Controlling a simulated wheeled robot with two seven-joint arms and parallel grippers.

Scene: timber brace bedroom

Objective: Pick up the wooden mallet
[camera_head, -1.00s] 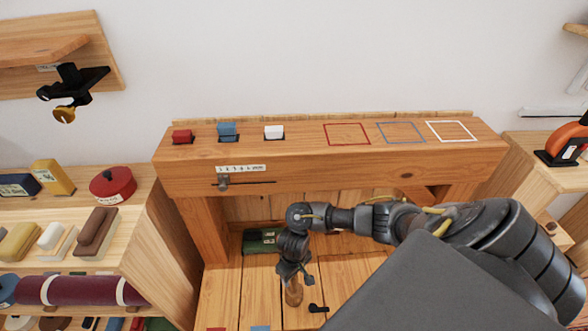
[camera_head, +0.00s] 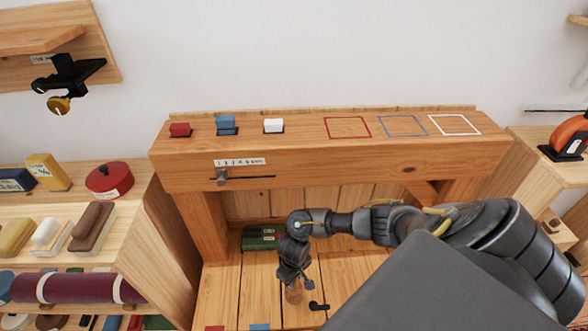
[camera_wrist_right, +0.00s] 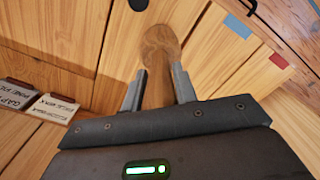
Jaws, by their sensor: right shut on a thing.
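The wooden mallet (camera_head: 293,295) is a brown piece of wood low in the head view, partly hidden by my right gripper (camera_head: 294,281). In the right wrist view, the mallet (camera_wrist_right: 159,45) shows a rounded brown end and a shaft running back between the two fingers. My right gripper (camera_wrist_right: 159,72) is shut on it, one finger on each side. How much space is under the mallet I cannot tell. My left gripper is in neither view.
A wooden bench (camera_head: 290,173) stands behind my arm, with red, blue and white blocks and three outlined squares on top. A green box (camera_head: 262,238) lies beneath it. A small black piece (camera_head: 319,306) lies beside the mallet. Shelves (camera_head: 130,240) flank the left.

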